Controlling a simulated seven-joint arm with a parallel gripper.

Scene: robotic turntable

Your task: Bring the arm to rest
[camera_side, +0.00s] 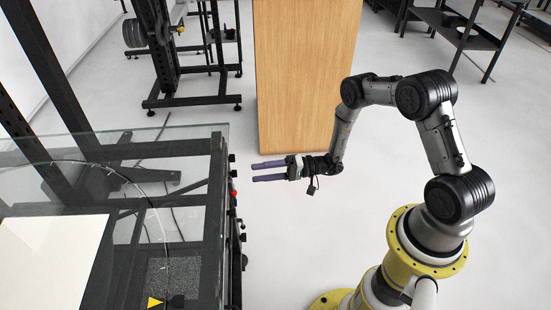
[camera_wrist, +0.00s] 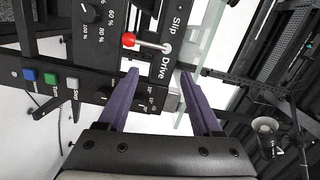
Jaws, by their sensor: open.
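My gripper (camera_side: 268,171) is open and empty in the side view. Its two purple fingers point left toward the edge of the turntable frame, with a gap between the fingertips and the frame. My arm bends up and over from its yellow base at the lower right. In the wrist view my gripper (camera_wrist: 160,73) shows its two purple fingers apart. Beyond the fingertips is a black control panel (camera_wrist: 115,60) with a red-knobbed lever (camera_wrist: 128,40) beside the words "Slip" and "Drive".
The glass-topped turntable (camera_side: 180,145) fills the left, with a white sheet (camera_side: 50,262) on it. A wooden cabinet (camera_side: 303,80) stands behind my gripper. Blue, green and white buttons (camera_wrist: 50,79) and a dial (camera_wrist: 88,12) sit on the panel. The floor around my base is clear.

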